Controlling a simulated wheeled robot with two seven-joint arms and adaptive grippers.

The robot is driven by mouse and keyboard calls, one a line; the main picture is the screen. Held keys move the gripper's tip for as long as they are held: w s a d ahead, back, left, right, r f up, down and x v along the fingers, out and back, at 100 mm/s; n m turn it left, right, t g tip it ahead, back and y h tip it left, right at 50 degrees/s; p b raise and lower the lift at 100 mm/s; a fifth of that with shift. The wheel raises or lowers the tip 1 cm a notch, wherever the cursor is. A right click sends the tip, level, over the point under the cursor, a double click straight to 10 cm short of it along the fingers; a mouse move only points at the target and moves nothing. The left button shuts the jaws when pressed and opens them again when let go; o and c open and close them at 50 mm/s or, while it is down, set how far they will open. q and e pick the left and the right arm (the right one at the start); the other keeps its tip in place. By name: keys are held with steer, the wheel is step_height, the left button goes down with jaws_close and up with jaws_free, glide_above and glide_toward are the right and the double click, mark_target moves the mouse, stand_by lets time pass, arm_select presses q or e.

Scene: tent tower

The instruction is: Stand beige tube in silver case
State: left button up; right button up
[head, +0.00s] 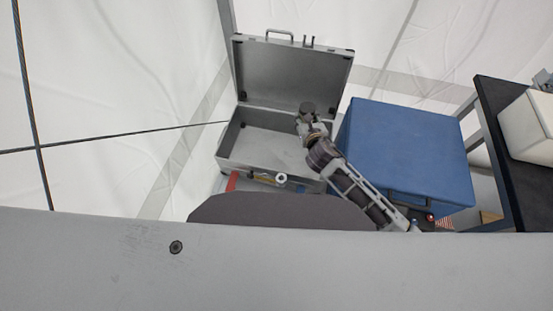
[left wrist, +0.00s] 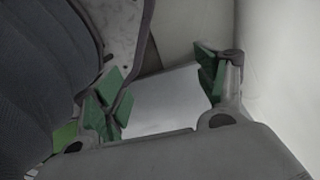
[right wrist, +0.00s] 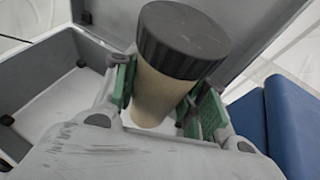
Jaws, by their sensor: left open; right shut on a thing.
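The open silver case (head: 262,142) stands with its lid raised at the back in the head view. My right gripper (head: 310,124) is over the right part of the case. In the right wrist view my right gripper (right wrist: 170,100) is shut on the beige tube (right wrist: 160,90), which has a dark ribbed cap (right wrist: 183,40) on top. The tube looks roughly upright.
A blue box (head: 405,150) stands close to the right of the case. A dark table (head: 510,150) with a white container (head: 530,125) is at the far right. White tent walls are behind. A white ring-shaped item (head: 281,178) lies by the case's front edge.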

arm_select(q)
steer(key=w+d+r+b, duration=0.2)
steer(key=w+r+b, duration=0.3)
steer(key=w+b, duration=0.3)
steer(key=shift+w+d+b, duration=0.2)
steer(key=shift+d+b, duration=0.2)
steer(key=shift+b, duration=1.75)
arm_select(e)
steer(key=w+a+f+n+y, duration=0.1)
steer(key=w+a+f+y, duration=0.1)
steer(key=a, duration=0.8)
steer(key=w+a+f+n+g+y, duration=0.1)
steer(key=w+a+f, duration=0.3)
steer(key=a, duration=0.6)
steer(key=shift+w+f+n+y, duration=0.3)
steer(key=shift+f+n+y, duration=0.2)
steer(key=shift+f+n, duration=0.35)
arm_select(q)
steer(key=shift+r, duration=0.15)
arm_select(e)
steer(key=shift+f, duration=0.15)
